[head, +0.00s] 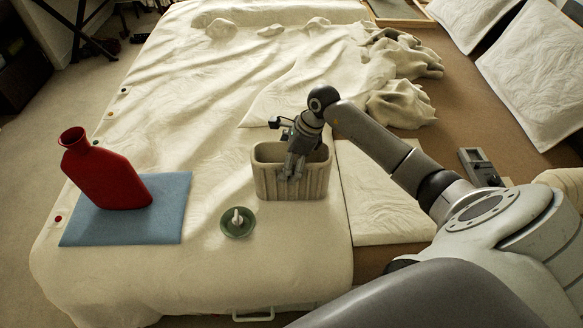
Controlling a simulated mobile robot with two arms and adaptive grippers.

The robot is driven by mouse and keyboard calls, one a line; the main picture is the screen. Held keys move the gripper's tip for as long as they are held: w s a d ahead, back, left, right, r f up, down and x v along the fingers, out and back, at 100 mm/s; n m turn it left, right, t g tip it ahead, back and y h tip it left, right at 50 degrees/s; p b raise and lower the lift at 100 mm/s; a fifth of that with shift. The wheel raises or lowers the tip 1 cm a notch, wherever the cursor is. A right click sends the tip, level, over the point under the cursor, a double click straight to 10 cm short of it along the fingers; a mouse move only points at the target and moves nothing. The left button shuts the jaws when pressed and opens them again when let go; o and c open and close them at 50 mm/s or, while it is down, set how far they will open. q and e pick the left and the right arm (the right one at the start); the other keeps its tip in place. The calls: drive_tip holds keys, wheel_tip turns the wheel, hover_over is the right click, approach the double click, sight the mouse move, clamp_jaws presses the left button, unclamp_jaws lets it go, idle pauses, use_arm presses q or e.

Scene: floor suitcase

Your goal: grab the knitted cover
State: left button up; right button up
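A beige, ribbed, open-topped sleeve (316,182), which looks like the knitted cover, stands upright on the cream bedspread near the middle. My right gripper (291,174) comes down from above at the sleeve's front rim, its fingertips overlapping the front wall. I cannot tell whether the fingers straddle the rim or are closed on it. The inside of the sleeve is partly hidden by the gripper. My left gripper is out of view.
A red bottle (104,176) stands on a blue mat (165,217) at the left. A green dish (237,228) with a pale stopper-like piece (238,216) lies in front of the sleeve. Rumpled bedspread (205,100) extends behind; white pillows (535,70) lie at right.

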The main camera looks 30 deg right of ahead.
drive_tip(key=shift+f, duration=0.15)
drive_tip(key=c, duration=1.1)
drive_tip(key=shift+s, duration=0.2)
drive_tip(key=shift+c, duration=1)
